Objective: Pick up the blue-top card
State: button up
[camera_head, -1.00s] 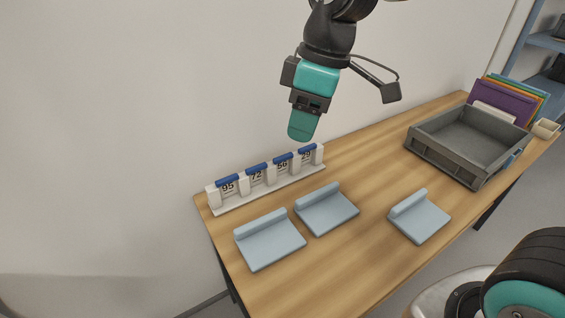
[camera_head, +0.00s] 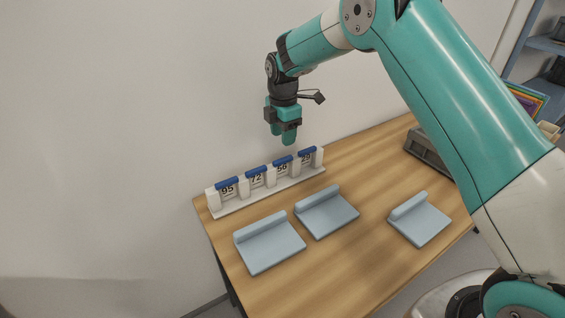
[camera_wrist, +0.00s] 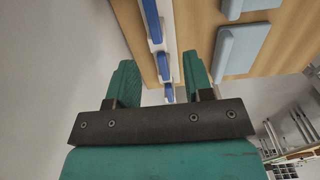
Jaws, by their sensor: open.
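Several cards with blue top edges stand upright in a white rack at the table's back left edge. They read 95 (camera_head: 227,187), 72 (camera_head: 256,176), 56 (camera_head: 282,166) and 29 (camera_head: 306,157). The rack base (camera_head: 237,209) is a long white strip with upright posts. My gripper (camera_head: 289,139) hangs above the rack, over the 56 and 29 end, apart from the cards. In the wrist view my gripper (camera_wrist: 163,85) is open with nothing held; blue card tops (camera_wrist: 163,66) show in a line beyond and between its green fingers.
Light blue L-shaped stands (camera_head: 271,247), (camera_head: 328,214) and (camera_head: 420,223) rest on the wooden table (camera_head: 335,265). A grey tray (camera_head: 424,150) at the right is partly hidden by my arm. The wall is close behind the rack.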

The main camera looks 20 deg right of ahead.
aim_at(283, 158)
notch_tip(283, 158, down, 5)
jog(key=shift+r, duration=0.1)
jog(key=shift+w+d+f+p, duration=0.15)
jog(key=shift+f+p, duration=0.15)
jog(key=shift+f, duration=0.6)
jog(key=shift+w+a+f+p, duration=0.15)
jog(key=shift+f+p, duration=0.2)
jog(key=shift+f, duration=0.5)
jog(key=shift+w+d+f+p, duration=0.15)
jog(key=shift+f+p, duration=0.15)
jog(key=shift+f, duration=0.6)
grip_shut()
